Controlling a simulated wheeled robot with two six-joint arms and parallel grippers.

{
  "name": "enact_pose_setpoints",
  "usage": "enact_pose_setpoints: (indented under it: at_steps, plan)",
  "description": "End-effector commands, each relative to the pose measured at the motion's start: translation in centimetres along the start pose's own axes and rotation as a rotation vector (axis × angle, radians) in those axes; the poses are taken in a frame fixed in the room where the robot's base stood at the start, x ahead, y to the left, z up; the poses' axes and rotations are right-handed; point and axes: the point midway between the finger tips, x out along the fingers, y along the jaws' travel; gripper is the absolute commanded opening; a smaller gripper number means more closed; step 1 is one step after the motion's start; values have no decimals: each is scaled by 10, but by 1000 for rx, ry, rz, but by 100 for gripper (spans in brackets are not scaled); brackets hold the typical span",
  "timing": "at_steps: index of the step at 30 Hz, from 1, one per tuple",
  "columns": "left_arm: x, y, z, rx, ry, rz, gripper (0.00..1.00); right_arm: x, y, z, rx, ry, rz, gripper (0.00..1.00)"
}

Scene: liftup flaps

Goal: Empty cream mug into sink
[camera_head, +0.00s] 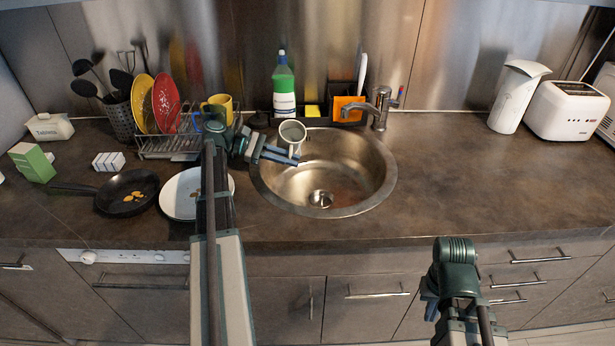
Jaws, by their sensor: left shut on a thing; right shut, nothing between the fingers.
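The cream mug (292,132) is over the left back part of the round metal sink (345,180), tilted so that its open mouth faces the camera. My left gripper (278,152) is shut on the mug from its left side. The inside of the mug looks pale, and I cannot tell whether anything is in it. The drain (320,198) is visible in the sink bowl. My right gripper (430,300) is low in front of the counter, far from the mug; it is shut and empty, and its fingers are partly hidden by the arm.
The faucet (380,105) stands behind the sink, with a green soap bottle (284,88) to its left. A dish rack (170,142) with plates, a white plate (181,196) and a pan (127,192) are left.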

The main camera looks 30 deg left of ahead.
Motion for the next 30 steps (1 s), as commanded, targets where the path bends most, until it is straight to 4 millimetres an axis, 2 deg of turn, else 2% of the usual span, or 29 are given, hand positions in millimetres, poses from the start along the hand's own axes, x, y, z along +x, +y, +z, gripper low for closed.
enact_pose_setpoints:
  at_steps: [7,30]
  plan:
    - [6,-8,-6,62,52,3,0,0,0,0,0,0,0,0]
    - [12,-13,-13,130,111,11,0,0,0,0,0,0,0,0]
